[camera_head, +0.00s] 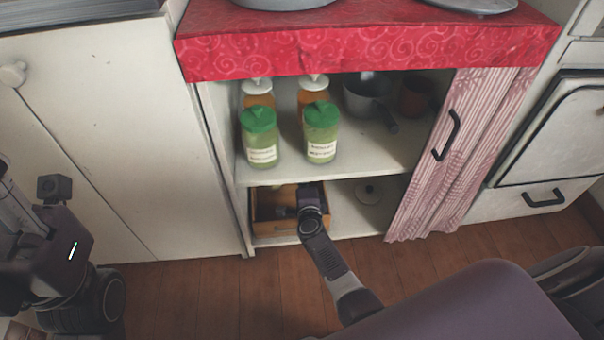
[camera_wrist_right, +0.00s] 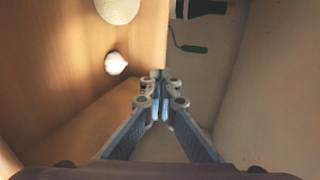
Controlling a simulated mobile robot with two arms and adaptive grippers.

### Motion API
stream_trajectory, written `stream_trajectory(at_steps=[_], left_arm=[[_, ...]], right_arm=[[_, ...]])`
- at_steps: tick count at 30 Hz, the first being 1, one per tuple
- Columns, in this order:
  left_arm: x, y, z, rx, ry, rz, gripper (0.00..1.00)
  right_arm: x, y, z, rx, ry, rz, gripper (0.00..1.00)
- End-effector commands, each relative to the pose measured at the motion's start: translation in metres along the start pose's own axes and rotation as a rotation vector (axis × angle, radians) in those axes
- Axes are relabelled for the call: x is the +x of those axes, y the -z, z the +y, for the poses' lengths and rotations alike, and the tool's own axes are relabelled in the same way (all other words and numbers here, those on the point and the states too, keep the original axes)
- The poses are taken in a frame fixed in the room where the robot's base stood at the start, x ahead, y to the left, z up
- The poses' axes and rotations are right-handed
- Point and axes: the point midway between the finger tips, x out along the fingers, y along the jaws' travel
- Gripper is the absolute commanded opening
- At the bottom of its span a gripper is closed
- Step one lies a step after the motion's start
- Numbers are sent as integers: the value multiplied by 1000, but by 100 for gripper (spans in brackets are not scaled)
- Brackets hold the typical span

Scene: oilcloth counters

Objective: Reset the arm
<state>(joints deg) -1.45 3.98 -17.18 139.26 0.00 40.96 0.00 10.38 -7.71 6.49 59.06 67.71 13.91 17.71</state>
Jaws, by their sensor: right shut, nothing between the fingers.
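My right arm (camera_head: 332,262) reaches into the lower shelf of the cabinet, with its wrist at a wooden crate (camera_head: 275,232). In the head view the right fingers are mostly hidden behind the wrist and in the crate's shade. In the right wrist view the right gripper (camera_wrist_right: 160,88) is shut and empty, its fingertips together between wooden and grey-beige surfaces. Part of my left arm (camera_head: 65,250) shows at the left edge of the head view; its gripper is not in view.
Bottles with green caps (camera_head: 259,118) and white caps (camera_head: 314,80) stand on the upper shelf beside a metal pan (camera_head: 366,97). A striped curtain (camera_head: 470,130) hangs right.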

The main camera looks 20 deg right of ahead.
Motion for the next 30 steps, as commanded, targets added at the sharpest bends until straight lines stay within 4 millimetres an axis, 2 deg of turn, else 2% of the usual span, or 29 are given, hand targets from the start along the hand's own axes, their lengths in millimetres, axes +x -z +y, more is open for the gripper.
stream_trajectory(at_steps=[9, 11, 14, 17, 18, 21, 23, 26, 27, 30], left_arm=[[-2, -1, 0, -1, 4, -9, 40], [-2, -1, 0, -1, 4, -9, 40], [-2, 0, 0, -1, 4, -9, 40], [-2, 0, 0, -1, 4, -9, 40], [-2, 0, 0, -1, 4, -9, 40], [-2, 0, 0, -1, 4, -8, 40], [-2, 0, 0, -1, 4, -8, 40], [-2, 0, 0, -1, 4, -8, 40], [-2, 0, 0, -1, 4, -8, 40], [-2, 0, 0, -1, 4, -8, 40]], right_arm=[[-7, -2, -2, -15, 6, -14, 0], [-10, -7, -6, -51, 15, -50, 0], [-26, -25, -17, -174, 41, -165, 0], [-57, -51, -23, -377, 62, -332, 0], [-74, -61, -21, -471, 63, -401, 0], [-120, -78, -10, -708, 46, -560, 0], [-149, -82, 0, -852, 22, -646, 0], [-200, -75, 21, -1086, -42, -769, 0], [-219, -69, 28, -1172, -75, -811, 0], [-262, -47, 41, -1352, -158, -887, 0]])
